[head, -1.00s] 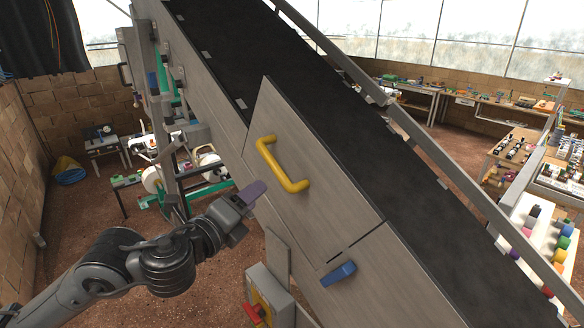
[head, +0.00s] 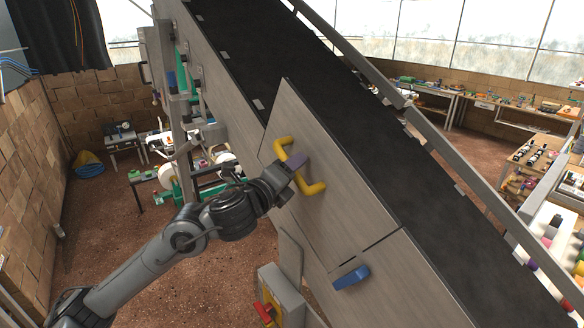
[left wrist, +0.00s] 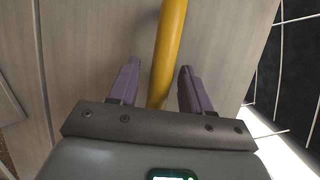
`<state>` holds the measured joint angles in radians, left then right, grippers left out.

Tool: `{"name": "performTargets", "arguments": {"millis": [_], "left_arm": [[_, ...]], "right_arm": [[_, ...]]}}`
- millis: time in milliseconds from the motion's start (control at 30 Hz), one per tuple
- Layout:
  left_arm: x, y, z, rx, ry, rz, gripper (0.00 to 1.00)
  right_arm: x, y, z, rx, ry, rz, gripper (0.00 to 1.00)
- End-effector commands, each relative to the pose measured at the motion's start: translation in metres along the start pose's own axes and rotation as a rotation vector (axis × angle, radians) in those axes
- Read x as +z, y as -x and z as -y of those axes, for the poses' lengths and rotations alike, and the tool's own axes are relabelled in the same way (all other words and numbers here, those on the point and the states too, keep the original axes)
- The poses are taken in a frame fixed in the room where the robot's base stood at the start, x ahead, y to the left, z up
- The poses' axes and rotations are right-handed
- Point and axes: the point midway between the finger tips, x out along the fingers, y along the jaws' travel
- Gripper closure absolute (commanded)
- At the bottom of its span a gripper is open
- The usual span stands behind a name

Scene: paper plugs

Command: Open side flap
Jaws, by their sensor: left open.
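The side flap (head: 330,190) is a flat grey, wood-grained panel on the side of the sloping conveyor, and it looks closed. A yellow handle (head: 316,189) is fixed to it; it also shows in the left wrist view (left wrist: 170,45). My left gripper (head: 300,163) is at the middle of the handle. In the left wrist view its purple fingers (left wrist: 155,85) are open, one on each side of the yellow bar, with a gap on both sides. Part of the handle is hidden behind the fingers in the head view. My right gripper is not in view.
A blue latch-like handle (head: 351,277) sits on the panel below the flap. A grey box with a red and yellow switch (head: 265,312) stands under the conveyor. The black belt (head: 350,130) runs along the flap's upper edge. Open floor lies at left.

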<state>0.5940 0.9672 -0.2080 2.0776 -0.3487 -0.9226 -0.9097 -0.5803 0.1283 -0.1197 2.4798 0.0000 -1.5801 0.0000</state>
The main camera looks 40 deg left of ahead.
Motion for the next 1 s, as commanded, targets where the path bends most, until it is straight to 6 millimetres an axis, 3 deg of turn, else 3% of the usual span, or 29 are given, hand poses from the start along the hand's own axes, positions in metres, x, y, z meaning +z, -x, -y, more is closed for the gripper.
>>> {"name": "performTargets", "arguments": {"millis": [333, 633, 1000], "left_arm": [[-0.0001, -0.0024, 0.0002, -0.001, -0.001, 0.000, 0.53], [0.0000, -0.0023, 0.0001, -0.001, 0.000, 0.000, 0.99], [-0.0030, -0.0022, -0.0004, -0.010, 0.003, -0.003, 1.00]], "right_arm": [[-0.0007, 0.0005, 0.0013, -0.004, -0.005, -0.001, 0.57], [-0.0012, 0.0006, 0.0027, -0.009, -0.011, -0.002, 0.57], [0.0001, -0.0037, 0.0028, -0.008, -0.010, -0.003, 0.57]]}}
